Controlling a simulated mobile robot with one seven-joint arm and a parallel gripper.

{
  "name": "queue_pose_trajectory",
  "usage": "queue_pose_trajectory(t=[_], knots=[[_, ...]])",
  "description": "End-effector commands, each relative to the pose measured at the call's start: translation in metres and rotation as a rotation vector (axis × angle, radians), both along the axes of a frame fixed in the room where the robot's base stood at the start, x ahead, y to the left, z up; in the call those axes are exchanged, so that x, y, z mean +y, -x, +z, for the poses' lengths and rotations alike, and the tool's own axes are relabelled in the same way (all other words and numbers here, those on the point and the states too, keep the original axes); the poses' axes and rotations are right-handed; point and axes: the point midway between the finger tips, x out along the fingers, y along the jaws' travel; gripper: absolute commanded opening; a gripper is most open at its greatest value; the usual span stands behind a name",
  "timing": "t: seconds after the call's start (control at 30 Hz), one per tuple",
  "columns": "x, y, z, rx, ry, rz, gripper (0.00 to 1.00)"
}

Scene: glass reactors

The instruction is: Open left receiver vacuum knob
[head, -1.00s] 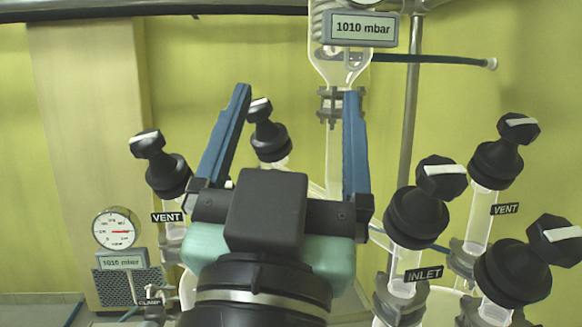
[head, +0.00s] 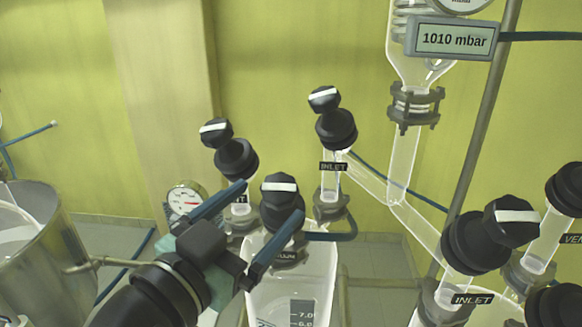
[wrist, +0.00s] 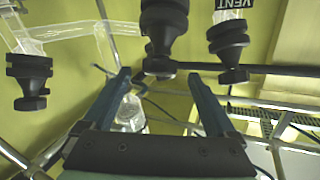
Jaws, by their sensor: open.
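The left receiver (head: 320,270) is a clear graduated vessel with three black knobs. The vacuum knob (head: 280,190), with a white bar on its top, is the front one; its label is partly covered, with only the last letters showing. My gripper (head: 271,198) is open and empty, with its blue fingertips near this knob, one to each side in the picture. In the wrist view, the vacuum knob (wrist: 160,38) hangs upside down between my fingertips (wrist: 158,73), seemingly just beyond them. Whether the fingers touch it, I cannot tell.
The vent knob (head: 236,158) stands close behind on the left, the inlet knob (head: 335,128) behind on the right. A glass tube and more black knobs (head: 480,240) are at the right. A round gauge (head: 186,198) and a metal vessel (head: 45,250) are at the left.

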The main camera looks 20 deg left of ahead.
Motion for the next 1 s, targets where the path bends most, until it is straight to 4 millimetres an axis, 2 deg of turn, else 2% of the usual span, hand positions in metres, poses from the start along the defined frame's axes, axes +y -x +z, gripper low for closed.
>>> queue_pose_trajectory(t=[0.03, 0.2, 0.4, 0.57, 0.8, 0.87, 1.0], knots=[[-0.003, -0.012, 0.005, 0.002, 0.002, -0.005, 0.92], [-0.007, -0.046, 0.005, 0.001, 0.001, -0.003, 0.92], [-0.01, -0.071, 0.003, 0.0, 0.0, -0.002, 0.92], [-0.011, -0.078, 0.001, 0.0, -0.001, 0.0, 0.92], [-0.011, -0.079, 0.001, -0.001, -0.001, 0.0, 0.92], [-0.011, -0.079, 0.001, -0.001, -0.001, 0.0, 0.83], [-0.011, -0.079, 0.001, -0.001, -0.001, 0.001, 0.58]])
